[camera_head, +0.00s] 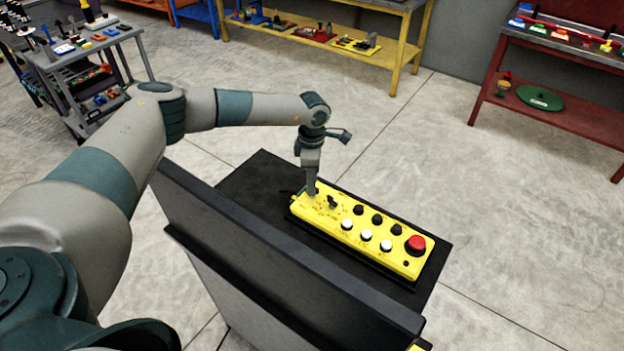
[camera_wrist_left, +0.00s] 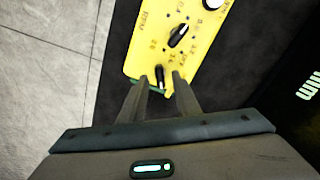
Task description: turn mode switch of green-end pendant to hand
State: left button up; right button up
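The yellow pendant (camera_head: 376,239) lies on a black tabletop, with a strip of green at its left end, beside my left gripper (camera_head: 312,193). The green also shows as a thin edge in the left wrist view (camera_wrist_left: 136,84). There, my left gripper (camera_wrist_left: 160,77) is open, its fingertips on either side of a small black switch knob (camera_wrist_left: 160,76) near that end, with visible gaps; contact cannot be told. A second black knob (camera_wrist_left: 180,36) with a pale pointer line sits further along and shows in the head view (camera_head: 332,202).
The pendant also has black and white buttons and a red mushroom button (camera_head: 415,244) at its right end. A dark upright panel (camera_head: 270,255) stands along the near side of the black tabletop (camera_head: 262,172). Tool benches stand at the back; concrete floor lies between.

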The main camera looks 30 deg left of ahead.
pick_arm(q)
jog(key=shift+f, duration=0.75)
grip_shut()
